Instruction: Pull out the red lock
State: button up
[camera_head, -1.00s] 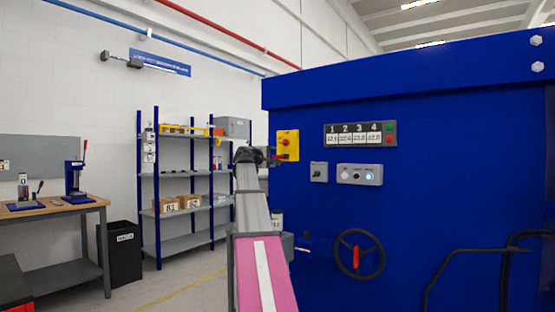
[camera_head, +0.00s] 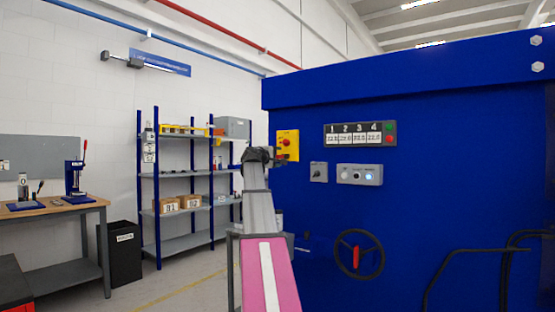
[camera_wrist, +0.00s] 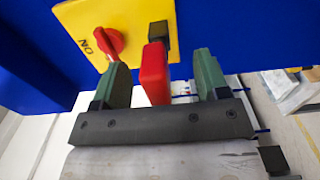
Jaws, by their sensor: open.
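The red lock (camera_wrist: 154,76) is a red block with a dark part above it. It is in front of the yellow switch plate (camera_wrist: 120,28), right of a red rotary knob (camera_wrist: 102,42) marked ON. My gripper (camera_wrist: 160,62) is open, with one green finger on each side of the lock. A gap shows on both sides, wider on the right. In the head view my gripper (camera_head: 278,158) is at the lower left of the yellow switch plate (camera_head: 288,140).
The blue machine wall (camera_head: 450,200) fills the right side. A grey button box (camera_head: 359,174) and a handwheel (camera_head: 358,254) are right of my arm.

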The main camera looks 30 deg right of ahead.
dwell(0.5)
grip_shut()
jog(key=shift+s+a, duration=0.1)
jog(key=shift+a, duration=0.1)
jog(key=shift+v, duration=2.8)
